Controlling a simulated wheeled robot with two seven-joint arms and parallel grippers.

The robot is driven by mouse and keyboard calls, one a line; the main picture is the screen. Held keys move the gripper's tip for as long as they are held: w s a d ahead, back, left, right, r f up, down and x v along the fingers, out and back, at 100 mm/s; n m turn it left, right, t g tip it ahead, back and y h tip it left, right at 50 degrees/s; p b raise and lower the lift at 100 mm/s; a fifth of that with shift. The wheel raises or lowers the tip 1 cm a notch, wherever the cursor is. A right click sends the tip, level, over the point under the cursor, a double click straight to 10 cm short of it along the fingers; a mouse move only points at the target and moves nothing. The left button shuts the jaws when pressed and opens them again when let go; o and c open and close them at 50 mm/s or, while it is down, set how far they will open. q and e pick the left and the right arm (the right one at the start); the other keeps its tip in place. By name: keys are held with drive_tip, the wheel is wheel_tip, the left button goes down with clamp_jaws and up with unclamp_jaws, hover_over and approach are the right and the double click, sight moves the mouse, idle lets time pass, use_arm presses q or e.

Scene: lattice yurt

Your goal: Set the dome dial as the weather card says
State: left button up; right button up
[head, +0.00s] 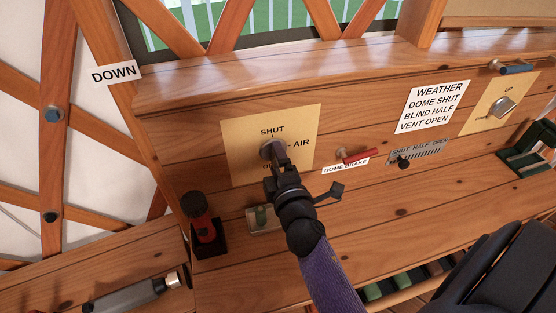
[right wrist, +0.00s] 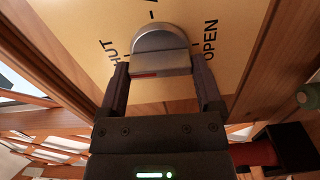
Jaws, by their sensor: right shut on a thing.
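The dome dial is a grey knob (head: 268,149) on a brass plate (head: 240,133) marked SHUT at top, AIR at right and a partly hidden word at the bottom. In the right wrist view the knob (right wrist: 160,45) sits between my fingers, and the lower word reads OPEN. A red mark shows on the knob's SHUT-side half; its exact pointing is unclear. My right gripper (head: 277,161) is shut on the knob. The weather card (head: 433,106) reads DOME SHUT, BLIND HALF, VENT OPEN. My left gripper is out of view.
A red-handled dome brake (head: 358,155) is right of the dial. A slider (head: 403,162) marked SHUT HALF OPEN and a brass plate with an UP switch (head: 503,105) lie further right. A red and black object (head: 200,222) stands lower left. A DOWN label (head: 114,73) is upper left.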

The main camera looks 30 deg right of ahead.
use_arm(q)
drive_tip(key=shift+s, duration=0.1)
use_arm(e)
drive_tip(key=shift+n, duration=0.4)
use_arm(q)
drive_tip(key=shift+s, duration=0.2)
use_arm(e)
drive_tip(key=o, duration=1)
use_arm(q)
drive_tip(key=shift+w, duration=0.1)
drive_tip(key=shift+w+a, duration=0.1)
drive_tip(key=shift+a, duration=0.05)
use_arm(e)
drive_tip(key=shift+s, duration=0.1)
